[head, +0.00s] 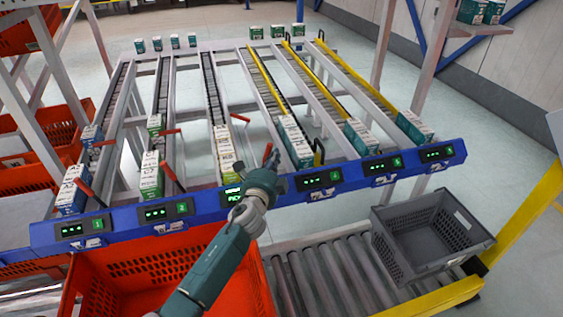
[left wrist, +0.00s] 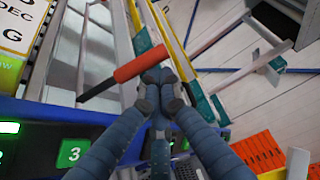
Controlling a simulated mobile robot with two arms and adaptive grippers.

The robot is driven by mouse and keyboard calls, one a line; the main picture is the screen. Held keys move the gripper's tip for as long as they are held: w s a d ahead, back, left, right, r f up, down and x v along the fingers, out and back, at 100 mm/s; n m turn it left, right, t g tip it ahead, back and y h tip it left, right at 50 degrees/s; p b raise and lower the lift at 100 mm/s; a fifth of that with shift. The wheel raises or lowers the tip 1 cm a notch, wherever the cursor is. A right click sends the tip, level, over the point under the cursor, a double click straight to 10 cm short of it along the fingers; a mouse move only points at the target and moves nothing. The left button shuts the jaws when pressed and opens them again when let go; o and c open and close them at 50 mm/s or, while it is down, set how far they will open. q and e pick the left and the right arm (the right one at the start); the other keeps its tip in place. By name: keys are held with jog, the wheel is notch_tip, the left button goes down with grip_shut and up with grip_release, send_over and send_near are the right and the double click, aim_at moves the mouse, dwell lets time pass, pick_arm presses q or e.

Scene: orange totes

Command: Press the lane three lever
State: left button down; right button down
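My left gripper (head: 272,158) is in front of the lane three end of the rack, just right of the lane three boxes (head: 225,148). In the left wrist view its fingertips (left wrist: 160,84) are together, with nothing seen between them. A red lever handle (left wrist: 140,63) on a thin grey rod lies right beyond the fingertips; I cannot tell whether they touch. The green "3" label (left wrist: 73,153) shows at lower left there. In the head view a red lever (head: 240,118) stands by lane three, and the lane three display (head: 233,196) is lit and partly covered by my arm. My right gripper is not in view.
A blue rail (head: 110,222) with displays runs along the rack front. An orange tote (head: 150,257) stands below my left arm. A grey crate (head: 430,232) sits on the roller conveyor (head: 325,277) at right. Other red levers (head: 172,177) stand by lanes one and two.

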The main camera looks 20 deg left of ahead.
pick_arm(q)
jog(key=shift+s+a+r+b, duration=0.15)
jog(key=shift+s+a+b, duration=0.35)
jog(key=shift+a, duration=0.15)
jog(key=shift+s+a+r+n+t+b, duration=0.1)
jog(key=shift+s+a+n+t+b, duration=0.2)
jog(key=shift+a, duration=0.2)
jog(key=shift+s+a+r+n+t+b, duration=0.1)
jog(key=shift+s+a+n+t+b, duration=0.15)
jog(key=shift+a+n, duration=0.2)
jog(key=shift+s+a, duration=0.65)
jog(key=shift+a, duration=0.25)
